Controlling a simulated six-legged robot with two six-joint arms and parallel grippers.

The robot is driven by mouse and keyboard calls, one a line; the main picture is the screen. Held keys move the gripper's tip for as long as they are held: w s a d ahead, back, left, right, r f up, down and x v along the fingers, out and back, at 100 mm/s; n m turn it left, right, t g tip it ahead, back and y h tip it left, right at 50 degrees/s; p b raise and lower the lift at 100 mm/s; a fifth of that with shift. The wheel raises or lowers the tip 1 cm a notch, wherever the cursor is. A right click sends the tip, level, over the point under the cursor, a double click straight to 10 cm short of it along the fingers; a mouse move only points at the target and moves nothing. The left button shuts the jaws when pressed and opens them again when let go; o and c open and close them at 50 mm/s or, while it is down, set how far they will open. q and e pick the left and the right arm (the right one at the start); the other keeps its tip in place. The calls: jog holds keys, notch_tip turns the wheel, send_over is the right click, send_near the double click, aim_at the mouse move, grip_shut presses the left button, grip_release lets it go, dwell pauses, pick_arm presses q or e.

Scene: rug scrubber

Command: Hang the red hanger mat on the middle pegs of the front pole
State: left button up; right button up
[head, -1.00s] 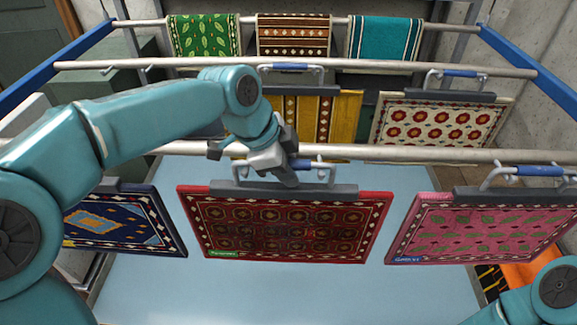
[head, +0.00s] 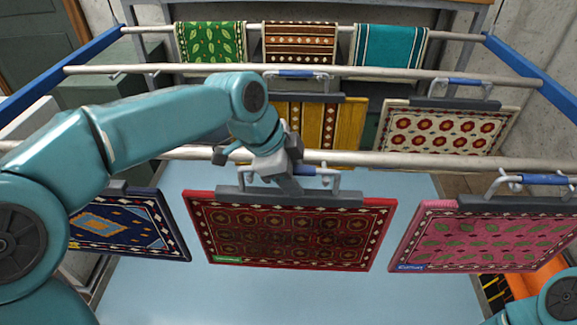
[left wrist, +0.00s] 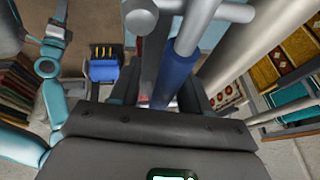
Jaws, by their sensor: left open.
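The red hanger mat (head: 290,235) hangs upright below the front pole (head: 420,160), near the middle. A dark grey bar runs along its top edge, with a hanger handle above it. My left gripper (head: 288,178) is at that handle and covers part of it in the head view. In the left wrist view the blue grip of the handle (left wrist: 177,76) lies between the open fingers of my left gripper (left wrist: 160,92). I cannot make out the middle pegs or how the hooks sit on them. My right gripper is not in view.
A navy mat (head: 125,228) hangs to the left and a pink mat (head: 480,240) to the right on the front pole. Yellow (head: 350,125) and cream (head: 450,130) mats hang on the pole behind. Blue side rails (head: 530,70) flank the rack.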

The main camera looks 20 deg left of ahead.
pick_arm(q)
jog(key=shift+w+a+r, duration=0.1)
jog(key=shift+a+r, duration=0.1)
jog(key=shift+r, duration=0.2)
jog(key=v, duration=1.5)
jog(key=shift+s+r+p, duration=0.2)
jog(key=shift+s+p, duration=0.1)
jog(key=shift+s, duration=0.1)
jog(key=shift+w, duration=0.1)
